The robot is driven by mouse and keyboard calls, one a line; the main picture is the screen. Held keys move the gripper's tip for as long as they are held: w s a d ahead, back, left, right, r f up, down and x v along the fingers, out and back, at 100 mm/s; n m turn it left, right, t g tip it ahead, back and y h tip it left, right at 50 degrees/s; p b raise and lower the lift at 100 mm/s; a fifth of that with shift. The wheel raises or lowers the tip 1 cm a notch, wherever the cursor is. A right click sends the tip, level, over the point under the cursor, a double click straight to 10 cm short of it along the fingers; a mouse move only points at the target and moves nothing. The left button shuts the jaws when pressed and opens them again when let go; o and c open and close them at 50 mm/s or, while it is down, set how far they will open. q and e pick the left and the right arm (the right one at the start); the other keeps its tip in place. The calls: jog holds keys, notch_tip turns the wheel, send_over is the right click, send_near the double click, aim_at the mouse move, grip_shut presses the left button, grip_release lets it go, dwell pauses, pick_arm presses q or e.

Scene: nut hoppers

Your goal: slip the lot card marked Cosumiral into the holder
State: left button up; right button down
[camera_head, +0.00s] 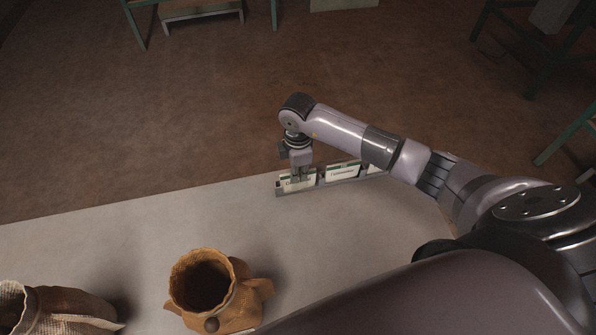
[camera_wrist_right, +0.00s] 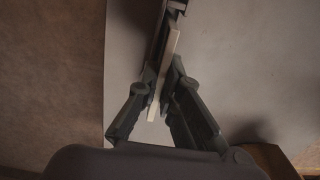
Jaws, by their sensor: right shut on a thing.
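My right gripper (camera_head: 300,176) is at the left end of a low grey card rack (camera_head: 281,191) on the far edge of the table. It is shut on a pale lot card (camera_head: 297,184); the print is too small to read surely. In the right wrist view, the fingers (camera_wrist_right: 162,88) pinch the thin upright card (camera_wrist_right: 170,60) edge-on, in line with the rack. I cannot tell whether the card is fully down in the rack. Another white card (camera_head: 342,172) stands to its right in the rack. My left gripper is not in view.
An open tan sack (camera_head: 233,299) and a woven sack (camera_head: 68,310) stand at the near side of the pale table (camera_head: 110,232). The table between them and the rack is clear. Green-framed stands (camera_head: 135,25) are on the brown floor beyond.

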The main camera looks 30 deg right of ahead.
jog(key=shift+r+p, duration=3.3)
jog(key=shift+r, duration=0.5)
jog(key=s+a+p, duration=0.2)
jog(key=s+p, duration=0.3)
jog(key=s, duration=0.4)
jog(key=shift+s+a, duration=0.25)
jog(key=shift+s, duration=0.1)
jog(key=shift+f, duration=0.1)
